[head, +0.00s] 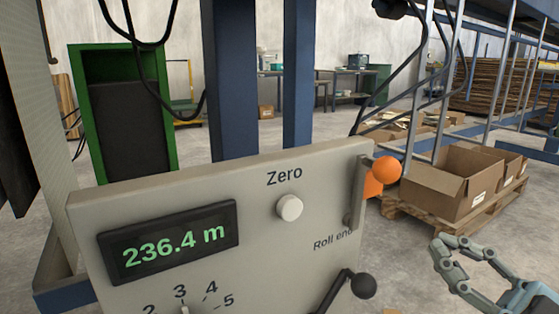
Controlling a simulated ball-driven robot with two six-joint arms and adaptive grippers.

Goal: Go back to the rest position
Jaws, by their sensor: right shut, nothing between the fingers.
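My right gripper (437,249) shows at the lower right of the head view. Its fingertips are closed together with nothing between them, and it is in the air to the right of the beige control panel (250,235), apart from it. The panel has a display (168,243) reading 236.4 m and a round white knob (289,208) under the word Zero. A lever with an orange ball (386,169) is at its right edge, above the words Roll end. My left gripper is not in view.
A crank with a black ball (363,285) sticks out at the panel's lower right. Open cardboard boxes (462,189) stand on a wooden pallet (452,228) behind my right gripper. A green cabinet (170,110) and blue posts (232,80) stand behind the panel.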

